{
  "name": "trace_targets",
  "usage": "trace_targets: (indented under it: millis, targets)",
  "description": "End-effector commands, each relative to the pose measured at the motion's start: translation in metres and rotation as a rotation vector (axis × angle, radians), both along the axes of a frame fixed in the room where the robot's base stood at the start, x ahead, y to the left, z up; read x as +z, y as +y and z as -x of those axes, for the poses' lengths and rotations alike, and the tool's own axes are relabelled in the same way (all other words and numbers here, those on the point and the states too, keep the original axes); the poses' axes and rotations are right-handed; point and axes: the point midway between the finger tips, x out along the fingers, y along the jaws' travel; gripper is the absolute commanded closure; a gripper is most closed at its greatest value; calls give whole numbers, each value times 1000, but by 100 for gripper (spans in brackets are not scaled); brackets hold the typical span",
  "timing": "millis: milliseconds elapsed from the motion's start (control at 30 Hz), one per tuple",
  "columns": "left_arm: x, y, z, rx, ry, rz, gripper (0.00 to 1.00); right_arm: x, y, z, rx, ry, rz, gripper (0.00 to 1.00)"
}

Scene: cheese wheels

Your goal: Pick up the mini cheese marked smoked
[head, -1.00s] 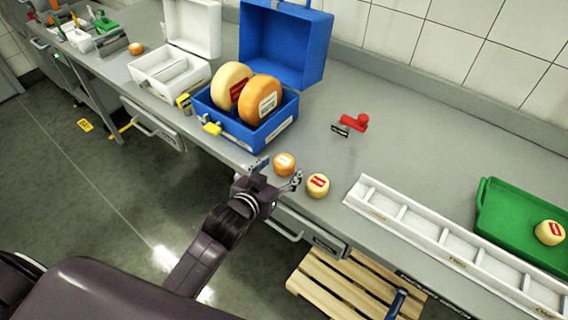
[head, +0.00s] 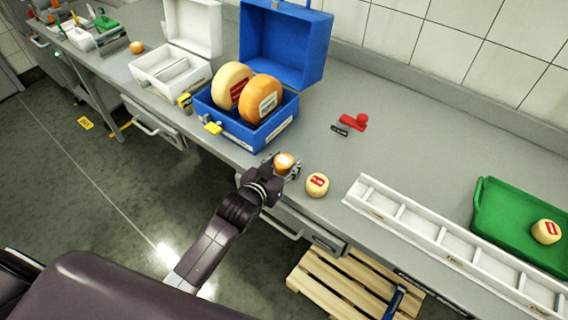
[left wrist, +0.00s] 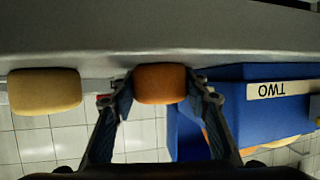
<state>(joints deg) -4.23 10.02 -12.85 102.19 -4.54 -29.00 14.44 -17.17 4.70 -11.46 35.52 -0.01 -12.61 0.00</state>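A small orange cheese with a white label (head: 284,161) sits near the front edge of the counter; its lettering is too small to read. My left gripper (head: 283,167) is at this cheese, one finger on each side. In the left wrist view the orange cheese (left wrist: 160,84) lies between the fingertips (left wrist: 161,88), which look open with only slight gaps. A pale yellow mini cheese with a red label (head: 317,185) sits just to the right; it also shows in the left wrist view (left wrist: 45,91). My right gripper is out of view.
An open blue case (head: 236,128) with two large wheels stands just behind and left of the gripper. A white divided rack (head: 405,217) and a green tray (head: 492,226) bearing another pale cheese (head: 546,232) are at right. A red object (head: 354,122) lies behind.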

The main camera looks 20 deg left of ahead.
Motion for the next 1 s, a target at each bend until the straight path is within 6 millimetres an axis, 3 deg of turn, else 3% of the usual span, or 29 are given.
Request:
trace_targets:
  millis: [200, 600, 767, 1000]
  targets:
    - [1, 0, 0, 0, -1, 0, 85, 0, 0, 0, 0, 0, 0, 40]
    - [12, 0, -1, 0, -4, 0, 85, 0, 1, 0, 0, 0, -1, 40]
    - [42, 0, -1, -1, -9, -1, 85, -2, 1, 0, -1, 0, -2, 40]
    - [115, 0, -1, 0, -12, 1, 85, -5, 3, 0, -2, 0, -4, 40]
